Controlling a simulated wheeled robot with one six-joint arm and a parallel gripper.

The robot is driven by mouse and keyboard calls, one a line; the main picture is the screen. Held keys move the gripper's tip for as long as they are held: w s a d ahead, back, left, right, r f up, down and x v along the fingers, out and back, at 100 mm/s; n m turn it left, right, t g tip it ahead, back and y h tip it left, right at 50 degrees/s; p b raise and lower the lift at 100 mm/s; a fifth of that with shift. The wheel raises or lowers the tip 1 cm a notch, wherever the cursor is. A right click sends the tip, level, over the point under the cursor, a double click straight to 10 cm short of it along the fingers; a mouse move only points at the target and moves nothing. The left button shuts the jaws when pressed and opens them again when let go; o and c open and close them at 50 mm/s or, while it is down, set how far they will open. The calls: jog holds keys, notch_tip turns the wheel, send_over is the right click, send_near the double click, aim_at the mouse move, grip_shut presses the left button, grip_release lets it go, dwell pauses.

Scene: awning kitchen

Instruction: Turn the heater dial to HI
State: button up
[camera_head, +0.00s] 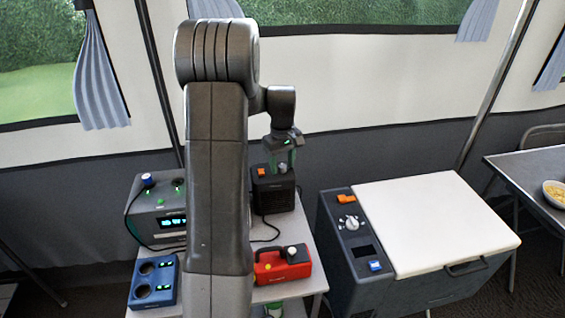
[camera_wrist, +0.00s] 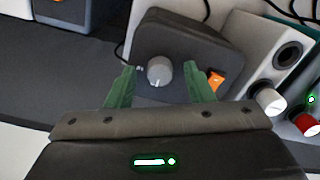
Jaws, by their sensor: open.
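The heater (camera_head: 273,193) is a small dark box with a front grille and an orange switch on top. It stands at the back of the grey side table. In the wrist view its dark top (camera_wrist: 185,38) carries a round grey dial (camera_wrist: 160,71) with a pale pointer mark, beside the orange switch (camera_wrist: 215,80). My gripper (camera_head: 282,165) is above the heater. In the wrist view the open green fingers of my gripper (camera_wrist: 159,69) stand on either side of the dial, with gaps visible. I cannot tell if they reach its height. Dial lettering is not legible.
A grey power unit (camera_head: 158,212) with knobs stands left on the table. A blue two-well charger (camera_head: 154,283) and a red-and-black device (camera_head: 283,266) are nearer. A cooler (camera_head: 350,245) with its own dial and white lid (camera_head: 440,222) stands right. Cables run around the heater.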

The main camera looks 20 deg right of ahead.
jog(key=c, duration=1)
jog(key=shift+m, duration=0.4)
jog(key=m, duration=0.3)
jog(key=shift+r+p, duration=0.1)
jog(key=shift+p, duration=0.3)
jog(key=m, duration=0.3)
jog(key=shift+m+p, duration=0.3)
jog(key=m, duration=0.6)
jog(key=shift+m, duration=0.3)
jog(key=o, duration=1)
